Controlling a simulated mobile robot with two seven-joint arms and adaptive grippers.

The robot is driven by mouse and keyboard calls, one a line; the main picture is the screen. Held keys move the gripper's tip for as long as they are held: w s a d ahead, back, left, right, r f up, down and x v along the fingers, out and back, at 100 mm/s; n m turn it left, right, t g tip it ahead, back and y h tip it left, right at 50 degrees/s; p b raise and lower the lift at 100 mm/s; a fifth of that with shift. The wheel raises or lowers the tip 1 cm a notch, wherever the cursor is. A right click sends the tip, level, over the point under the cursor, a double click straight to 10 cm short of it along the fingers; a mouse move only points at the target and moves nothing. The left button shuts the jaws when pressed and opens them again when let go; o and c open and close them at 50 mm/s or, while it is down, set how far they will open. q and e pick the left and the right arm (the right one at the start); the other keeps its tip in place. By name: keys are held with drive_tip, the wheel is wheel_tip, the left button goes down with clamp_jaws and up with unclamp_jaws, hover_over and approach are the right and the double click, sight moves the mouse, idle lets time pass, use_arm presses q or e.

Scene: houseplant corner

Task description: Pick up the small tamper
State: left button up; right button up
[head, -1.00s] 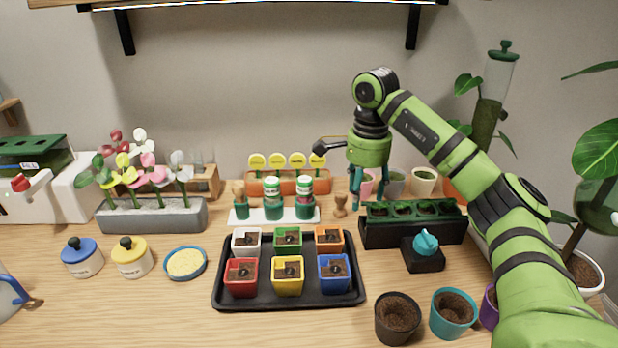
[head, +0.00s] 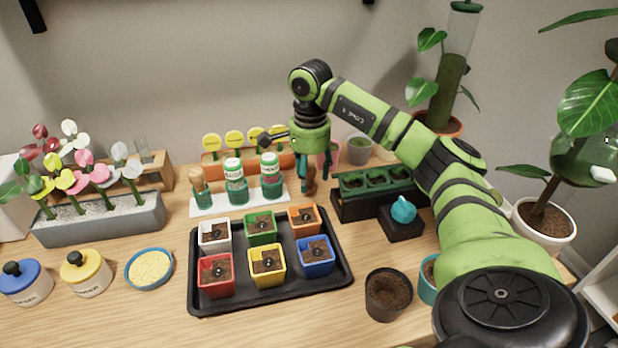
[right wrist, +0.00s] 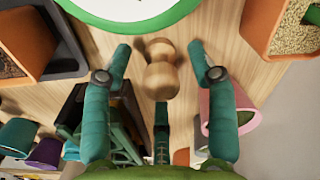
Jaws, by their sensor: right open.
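The small tamper (head: 309,184) is a turned wooden piece standing upright on the table behind the black tray, just right of the white holder. My right gripper (head: 317,170) is over it, fingers pointing down and partly hiding it. In the right wrist view the tamper (right wrist: 161,72) lies between the spread teal fingers of my right gripper (right wrist: 160,65), with gaps on both sides. The gripper is open and holds nothing. My left gripper is not in view.
A black seedling box (head: 345,205) and a black tray (head: 200,300) of coloured pots stand in front.

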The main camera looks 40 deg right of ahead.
drive_tip(key=shift+c, duration=0.8)
drive_tip(key=c, duration=1)
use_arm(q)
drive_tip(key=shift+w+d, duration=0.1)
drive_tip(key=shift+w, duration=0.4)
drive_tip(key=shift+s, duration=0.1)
use_arm(e)
drive_tip(key=shift+r, duration=0.1)
